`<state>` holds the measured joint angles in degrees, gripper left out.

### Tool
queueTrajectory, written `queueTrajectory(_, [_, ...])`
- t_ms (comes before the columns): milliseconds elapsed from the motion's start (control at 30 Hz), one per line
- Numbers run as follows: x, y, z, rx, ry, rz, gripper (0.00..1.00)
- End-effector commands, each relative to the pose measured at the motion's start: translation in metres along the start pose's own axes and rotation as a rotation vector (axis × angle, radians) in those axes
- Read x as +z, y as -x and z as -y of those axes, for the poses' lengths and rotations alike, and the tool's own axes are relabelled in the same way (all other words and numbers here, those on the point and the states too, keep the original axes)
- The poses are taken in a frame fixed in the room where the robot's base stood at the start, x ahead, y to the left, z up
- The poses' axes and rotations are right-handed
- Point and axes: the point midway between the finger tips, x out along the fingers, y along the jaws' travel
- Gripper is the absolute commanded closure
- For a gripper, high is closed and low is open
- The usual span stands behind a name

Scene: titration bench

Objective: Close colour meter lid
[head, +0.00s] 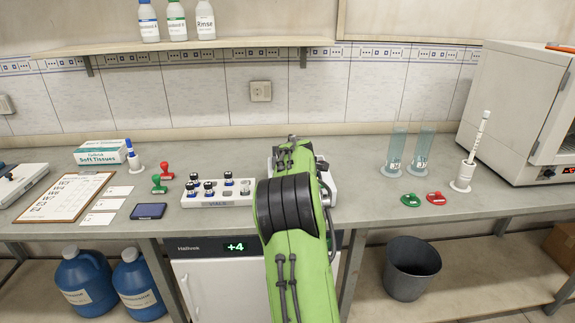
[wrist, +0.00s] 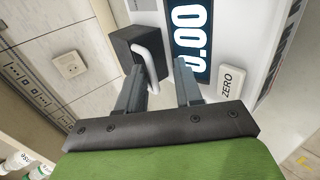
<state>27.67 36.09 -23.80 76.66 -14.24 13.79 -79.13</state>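In the wrist view the colour meter (wrist: 228,12) is a white body with a dark display (wrist: 188,40) reading 0.00 and a ZERO button (wrist: 231,82). Its black lid part (wrist: 124,46) carries a white bar handle (wrist: 150,58). My gripper (wrist: 158,72) is open, with its two grey fingers apart. The handle's end shows in the gap, close to the left finger; I cannot tell whether they touch. I cannot tell how far the lid is open. In the head view my arm hides most of the meter; a white edge (head: 329,188) shows beside it.
A white rack (head: 217,199) of small dark-capped vials stands left of my arm. A wall socket (wrist: 70,65) is behind. The bench between my arm and the cylinders is mostly clear.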

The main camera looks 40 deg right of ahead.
Motion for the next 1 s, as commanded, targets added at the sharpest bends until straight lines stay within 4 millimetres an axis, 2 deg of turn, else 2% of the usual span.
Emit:
queueTrajectory(267, [0.0,0.007,-0.004,0.009,0.001,0.001,0.65])
queueTrajectory(367, [0.0,0.026,-0.005,0.01,0.001,0.0,0.65])
queueTrajectory(733, [-0.001,0.129,-0.004,0.009,0.0,-0.004,0.65])
queueTrajectory(867, [-0.001,0.151,-0.002,0.006,0.0,-0.002,0.65])
queueTrajectory(1000, [0.0,0.159,-0.001,0.004,0.001,0.0,0.65])
